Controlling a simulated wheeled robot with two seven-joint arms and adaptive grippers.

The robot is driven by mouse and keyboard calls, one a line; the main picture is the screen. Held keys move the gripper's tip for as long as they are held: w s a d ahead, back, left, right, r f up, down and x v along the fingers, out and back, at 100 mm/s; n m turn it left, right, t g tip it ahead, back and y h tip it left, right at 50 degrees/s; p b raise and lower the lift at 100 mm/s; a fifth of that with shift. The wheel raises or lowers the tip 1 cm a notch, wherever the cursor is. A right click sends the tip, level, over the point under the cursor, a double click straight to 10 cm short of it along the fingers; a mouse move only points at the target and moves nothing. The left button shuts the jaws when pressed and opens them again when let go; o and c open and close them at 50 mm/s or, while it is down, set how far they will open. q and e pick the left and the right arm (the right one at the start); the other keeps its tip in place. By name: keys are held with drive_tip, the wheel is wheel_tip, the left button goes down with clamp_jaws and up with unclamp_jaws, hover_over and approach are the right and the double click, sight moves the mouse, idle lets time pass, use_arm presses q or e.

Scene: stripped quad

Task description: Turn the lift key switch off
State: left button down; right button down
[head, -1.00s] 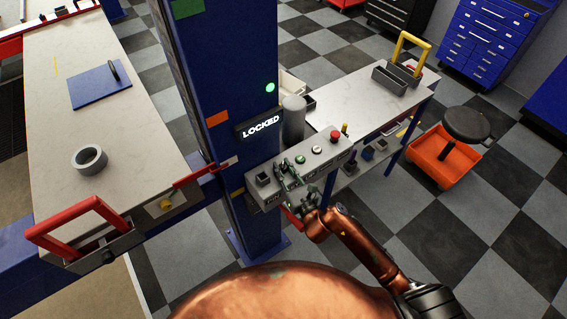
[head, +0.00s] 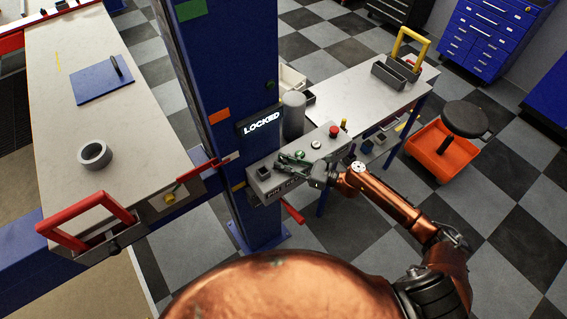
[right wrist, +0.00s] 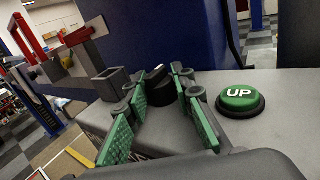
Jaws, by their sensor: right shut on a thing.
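The grey control box (head: 259,190) is fixed to the blue lift post (head: 232,90). My right gripper (head: 285,161) reaches over its top from the right. In the right wrist view, the green-padded fingers (right wrist: 168,82) are shut on the lift key switch (right wrist: 156,74), a dark round knob with a pale top edge. In the head view the gripper mostly hides the switch. A green UP button (right wrist: 240,97) stands to the right of the fingers; it also shows in the head view (head: 299,154). A lit LOCKED sign (head: 261,123) is on the post. My left gripper is not in view.
A white button (head: 316,144) and red button (head: 334,131) line the box top. A square grey socket (head: 263,174) is at its left end. A red lever (head: 293,211) hangs below. A grey cylinder (head: 293,114) stands behind. A bench (head: 350,90) lies to the right.

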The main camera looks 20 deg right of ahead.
idle(0.3)
drive_tip(key=c, duration=1.9)
unclamp_jaws()
drive_tip(key=shift+c, duration=0.2)
drive_tip(key=v, duration=1.2)
drive_tip(key=shift+w, duration=0.15)
